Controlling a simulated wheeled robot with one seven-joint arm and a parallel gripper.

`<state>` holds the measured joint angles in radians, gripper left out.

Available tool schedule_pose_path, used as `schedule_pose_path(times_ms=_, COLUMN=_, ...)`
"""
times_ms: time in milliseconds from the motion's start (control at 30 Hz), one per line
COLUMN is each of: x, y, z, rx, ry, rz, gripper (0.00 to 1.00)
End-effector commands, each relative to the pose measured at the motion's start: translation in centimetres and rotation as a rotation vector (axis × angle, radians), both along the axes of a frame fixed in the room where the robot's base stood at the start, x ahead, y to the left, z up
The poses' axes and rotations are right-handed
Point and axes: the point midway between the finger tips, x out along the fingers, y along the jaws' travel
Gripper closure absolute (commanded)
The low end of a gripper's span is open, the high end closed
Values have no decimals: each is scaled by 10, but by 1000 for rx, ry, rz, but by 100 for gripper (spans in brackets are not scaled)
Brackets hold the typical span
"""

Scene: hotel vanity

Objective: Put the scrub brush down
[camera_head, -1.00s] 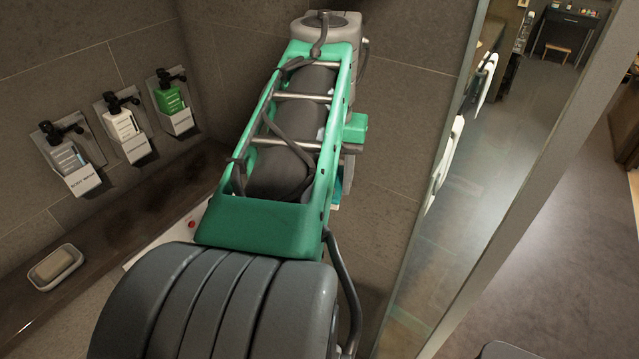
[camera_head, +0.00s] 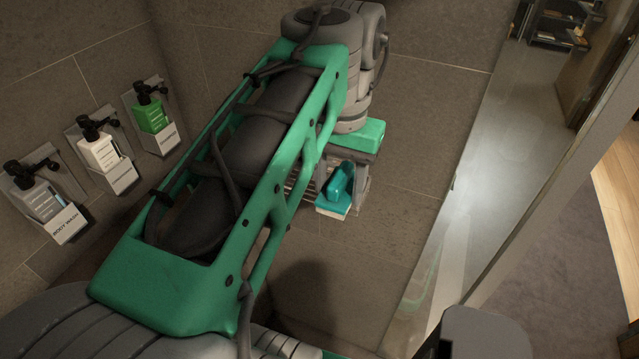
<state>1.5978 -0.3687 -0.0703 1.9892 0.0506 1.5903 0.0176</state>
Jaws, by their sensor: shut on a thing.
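The scrub brush (camera_head: 339,187) is teal with a paler edge along its lower side. It hangs below the end of my arm, near the middle of the head view. My gripper (camera_head: 352,182) is small in the picture and partly hidden by the arm and wrist. It is shut on the scrub brush, at the brush's upper part. The brush is held in front of the tiled wall; I cannot tell whether it touches anything below.
Three wall-mounted dispensers hang at the left: body wash (camera_head: 40,195), a white bottle (camera_head: 100,150) and a green bottle (camera_head: 152,115). A metal wire rack (camera_head: 300,185) shows partly behind my arm. A glass panel (camera_head: 480,170) stands at the right, with open floor beyond.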

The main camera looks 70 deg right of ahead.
Motion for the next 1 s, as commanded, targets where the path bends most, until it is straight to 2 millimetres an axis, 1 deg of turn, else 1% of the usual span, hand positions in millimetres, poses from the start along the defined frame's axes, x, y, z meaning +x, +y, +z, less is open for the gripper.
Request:
schedule_pose_path(times_ms=167, x=9, y=-18, z=-6, rx=5, ry=7, rz=8, gripper=84)
schedule_pose_path(times_ms=200, x=10, y=-24, z=-12, rx=3, ry=6, rz=7, gripper=84)
schedule_pose_path(times_ms=300, x=15, y=-40, z=-20, rx=2, ry=6, rz=5, gripper=84)
schedule_pose_path(times_ms=333, x=18, y=-50, z=-29, rx=4, ry=6, rz=5, gripper=84)
schedule_pose_path(times_ms=467, x=30, y=-86, z=-47, rx=6, ry=6, rz=5, gripper=84)
schedule_pose_path(times_ms=500, x=31, y=-92, z=-61, rx=4, ry=6, rz=4, gripper=84)
schedule_pose_path(times_ms=600, x=36, y=-108, z=-79, rx=3, ry=6, rz=3, gripper=84)
schedule_pose_path(times_ms=700, x=40, y=-119, z=-88, rx=1, ry=5, rz=2, gripper=84)
schedule_pose_path(times_ms=833, x=42, y=-125, z=-93, rx=1, ry=5, rz=2, gripper=84)
schedule_pose_path(times_ms=900, x=44, y=-131, z=-103, rx=3, ry=6, rz=3, gripper=84)
schedule_pose_path(times_ms=967, x=44, y=-130, z=-118, rx=1, ry=5, rz=2, gripper=84)
schedule_pose_path(times_ms=1000, x=44, y=-130, z=-124, rx=1, ry=5, rz=2, gripper=89)
